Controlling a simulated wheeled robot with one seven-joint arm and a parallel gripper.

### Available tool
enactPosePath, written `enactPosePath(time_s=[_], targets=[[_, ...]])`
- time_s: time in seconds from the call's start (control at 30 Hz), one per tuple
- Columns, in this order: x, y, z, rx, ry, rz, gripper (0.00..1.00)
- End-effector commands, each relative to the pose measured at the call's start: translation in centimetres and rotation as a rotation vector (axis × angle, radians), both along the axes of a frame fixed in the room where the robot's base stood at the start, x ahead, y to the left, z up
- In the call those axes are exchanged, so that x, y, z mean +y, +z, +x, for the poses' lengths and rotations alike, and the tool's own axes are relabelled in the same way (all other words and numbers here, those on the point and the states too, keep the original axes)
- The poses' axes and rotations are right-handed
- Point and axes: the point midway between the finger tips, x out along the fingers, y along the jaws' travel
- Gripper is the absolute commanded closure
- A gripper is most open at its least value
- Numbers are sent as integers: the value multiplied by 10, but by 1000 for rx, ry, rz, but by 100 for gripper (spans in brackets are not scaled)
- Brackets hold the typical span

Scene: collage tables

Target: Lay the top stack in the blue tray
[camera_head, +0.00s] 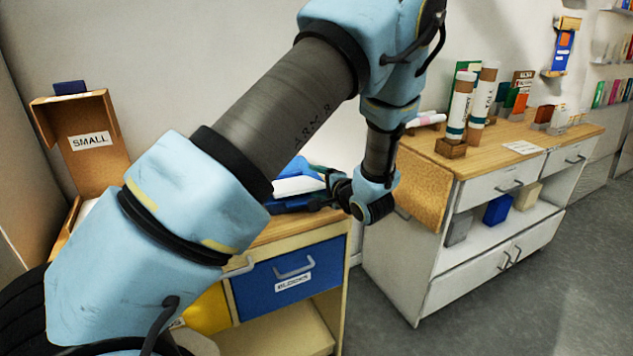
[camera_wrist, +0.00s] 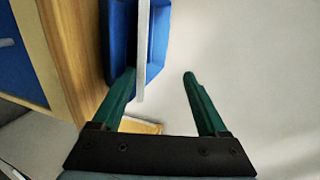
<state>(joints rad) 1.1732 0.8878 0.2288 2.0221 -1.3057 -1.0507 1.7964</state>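The blue tray (camera_head: 288,204) sits on the wooden top of the left cabinet, partly behind my arm. A white stack or slab (camera_head: 298,186) lies at it, with a blue piece (camera_head: 297,168) and a bit of green above. In the wrist view the tray (camera_wrist: 118,35) is at the top left, and the white slab (camera_wrist: 142,45) shows as a thin edge across it. My gripper (camera_wrist: 159,76) is open, its green fingers wide apart. The left fingertip is close to the slab; I cannot tell whether they touch. In the head view my gripper's fingers are mostly hidden beside the tray.
An open cardboard box marked SMALL (camera_head: 90,140) stands at the left. A blue drawer (camera_head: 292,280) is below the tray. A cabinet (camera_head: 470,230) with tubes and blocks stands to the right, a cork-like panel (camera_head: 425,190) on its side.

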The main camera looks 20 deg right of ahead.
Motion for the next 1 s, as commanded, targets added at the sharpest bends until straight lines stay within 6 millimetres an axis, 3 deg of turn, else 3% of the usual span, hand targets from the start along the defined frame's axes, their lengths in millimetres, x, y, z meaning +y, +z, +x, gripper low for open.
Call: enactPosePath(time_s=[0.47, 1.0], targets=[[-2, 57, -25, 0, -1, 1, 25], [-2, 56, -27, 0, 0, 0, 25]])
